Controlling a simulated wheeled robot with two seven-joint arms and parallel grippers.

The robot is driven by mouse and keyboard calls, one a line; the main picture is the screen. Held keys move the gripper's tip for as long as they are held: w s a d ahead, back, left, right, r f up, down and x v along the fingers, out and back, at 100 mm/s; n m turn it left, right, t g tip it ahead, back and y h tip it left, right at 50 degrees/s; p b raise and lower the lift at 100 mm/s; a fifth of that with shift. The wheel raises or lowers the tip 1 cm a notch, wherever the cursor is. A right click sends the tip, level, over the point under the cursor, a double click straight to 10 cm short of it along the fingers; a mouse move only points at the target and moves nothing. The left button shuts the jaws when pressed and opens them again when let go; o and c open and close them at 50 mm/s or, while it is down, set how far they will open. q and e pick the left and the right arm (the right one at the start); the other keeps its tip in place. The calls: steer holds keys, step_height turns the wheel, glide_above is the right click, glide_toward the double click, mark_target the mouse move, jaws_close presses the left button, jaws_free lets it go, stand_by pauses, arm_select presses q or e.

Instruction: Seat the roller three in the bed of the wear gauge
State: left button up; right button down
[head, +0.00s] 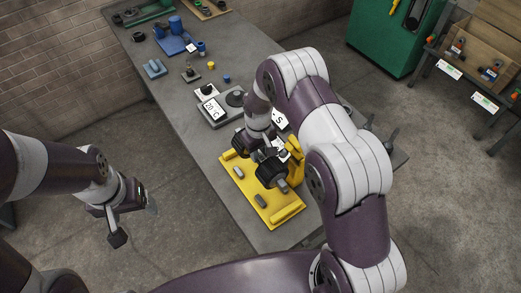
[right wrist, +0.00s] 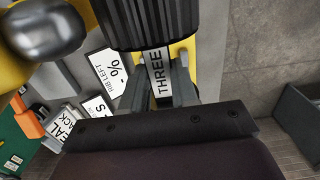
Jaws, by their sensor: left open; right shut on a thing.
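Roller three (head: 270,173) is dark and ribbed with a metal shaft end. It sits over the wear gauge (head: 279,215), a yellow plate with grey blocks and a yellow upright. In the right wrist view, the fingers (right wrist: 158,88) are either side of the "THREE" label, with the ribbed roller (right wrist: 150,22) above. Whether the roller touches the bed is hidden by the arm and roller. My left gripper (head: 128,222) is open and empty, off the table's left side.
A grey unit with a "20 °C" display (head: 213,108) stands behind the gauge on the grey table (head: 190,125). Blue and dark parts lie at the far end. A "% RIB LEFT" sign (right wrist: 110,72) shows near the roller. A green cabinet (head: 385,40) stands at back right.

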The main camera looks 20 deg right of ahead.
mark_target(260, 153)
steer(key=shift+w+d, duration=0.3)
steer(key=shift+w, duration=0.05)
steer(key=shift+f+b, duration=0.1)
steer(key=shift+b, duration=0.2)
steer(key=shift+s+a+f+b, duration=0.1)
steer(key=shift+a+f+b, duration=0.1)
steer(key=shift+f+b, duration=0.3)
steer(key=shift+d+f+b, duration=0.15)
steer(key=shift+f+b, duration=0.45)
steer(key=shift+f, duration=0.25)
steer(key=shift+f+b, duration=0.45)
steer(key=shift+f, duration=0.15)
arm_select(q)
steer(key=shift+w+d+f+b, duration=0.1)
steer(key=shift+f+b, duration=0.05)
steer(key=shift+f, duration=0.9)
steer(key=shift+d+f+b, duration=0.1)
steer(key=shift+f+b, duration=0.05)
steer(key=shift+f, duration=0.85)
arm_select(e)
steer(key=shift+f, duration=0.4)
arm_select(q)
steer(key=shift+f, duration=0.15)
arm_select(e)
steer(key=shift+f, duration=0.2)
